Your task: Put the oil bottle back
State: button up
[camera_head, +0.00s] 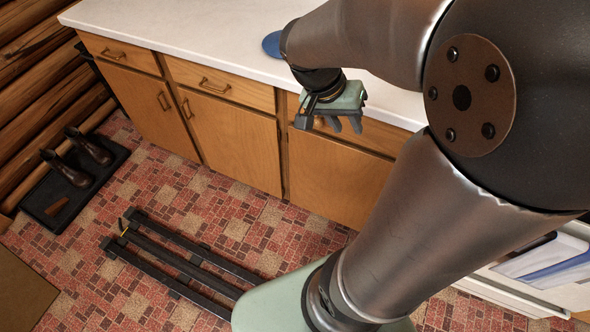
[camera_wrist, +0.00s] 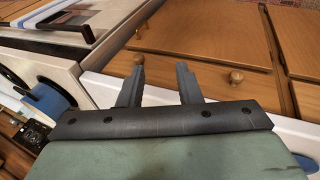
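I cannot make out an oil bottle in either view. My gripper (camera_head: 345,124) is in front of the base cabinets, near the front edge of the white counter (camera_head: 190,22). In the wrist view its two dark fingers (camera_wrist: 158,84) stand apart with nothing between them. My arm hides part of the counter on the right.
A blue round object (camera_head: 272,44) lies on the counter, partly behind my arm. Wooden base cabinets (camera_head: 235,140) stand below, their doors and drawers shut. A tray with boots (camera_head: 75,165) is on the floor at left. Wooden doors (camera_wrist: 205,65) fill the wrist view's upper right.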

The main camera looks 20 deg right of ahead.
jog(key=s+a+f+n+t+y, duration=0.1)
jog(key=s+a+n+y, duration=0.1)
jog(key=a, duration=0.5)
jog(key=s+a+f+n+y, duration=0.1)
jog(key=s+a+n+y, duration=0.2)
jog(key=a+n, duration=0.4)
jog(key=shift+s+f+n+t, duration=0.3)
jog(key=shift+s+t, duration=0.1)
jog(key=shift+s, duration=0.15)
notch_tip(320, 180, down, 12)
jog(key=d+b, duration=0.1)
jog(key=b, duration=0.9)
jog(key=shift+r+g+b, duration=0.15)
jog(key=shift+g+b, duration=0.15)
jog(key=shift+b, duration=0.05)
jog(key=shift+r, duration=0.1)
notch_tip(320, 180, up, 28)
jog(key=t+p, duration=0.1)
jog(key=p, duration=2.4)
jog(key=shift+t, duration=0.3)
